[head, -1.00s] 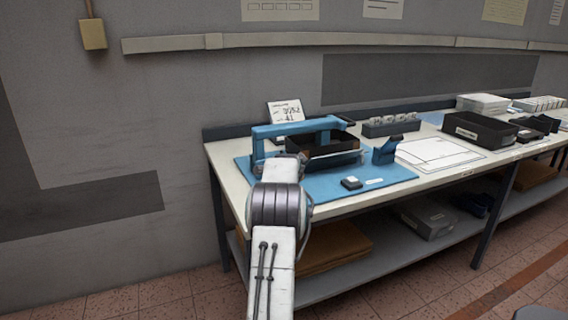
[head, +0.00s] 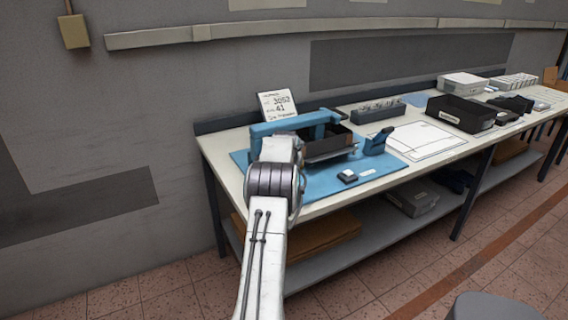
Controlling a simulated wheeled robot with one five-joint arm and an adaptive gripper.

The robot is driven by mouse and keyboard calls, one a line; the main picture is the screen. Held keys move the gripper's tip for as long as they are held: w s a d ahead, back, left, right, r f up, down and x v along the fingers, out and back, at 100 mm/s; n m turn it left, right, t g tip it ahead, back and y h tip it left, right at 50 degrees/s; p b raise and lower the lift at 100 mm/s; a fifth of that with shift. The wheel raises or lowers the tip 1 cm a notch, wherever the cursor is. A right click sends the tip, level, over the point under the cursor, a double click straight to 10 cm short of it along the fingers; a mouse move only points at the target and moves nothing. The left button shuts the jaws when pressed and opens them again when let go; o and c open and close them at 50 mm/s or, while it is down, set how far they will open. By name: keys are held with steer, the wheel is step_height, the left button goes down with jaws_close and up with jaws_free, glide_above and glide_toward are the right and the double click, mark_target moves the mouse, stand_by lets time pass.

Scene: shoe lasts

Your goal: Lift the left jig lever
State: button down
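A blue frame with a long top bar (head: 296,122) stands on the left part of a blue mat (head: 325,188) on the bench; it looks like the jig, and I cannot tell which part of it is the left lever. A dark open box (head: 326,143) sits within or just behind the frame. A smaller blue upright piece (head: 377,141) stands right of it, tilted. My white and grey arm reaches up in front of the frame's left end and covers part of it. My gripper is hidden behind the arm, so its fingers and any contact do not show.
A white card (head: 278,104) stands behind the frame. A grey rack (head: 378,110), white sheets (head: 424,139) and a black bin (head: 461,113) lie farther right on the bench. A small dark block (head: 347,176) is near the mat's front edge. A shelf (head: 345,248) runs below.

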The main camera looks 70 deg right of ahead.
steer(key=shift+a+f, duration=0.1)
steer(key=shift+f, duration=0.1)
stand_by(0.3)
steer(key=c, duration=0.7)
jaws_free()
steer(key=shift+w+r, duration=0.1)
steer(key=shift+r, duration=0.1)
steer(key=shift+v, duration=5.9)
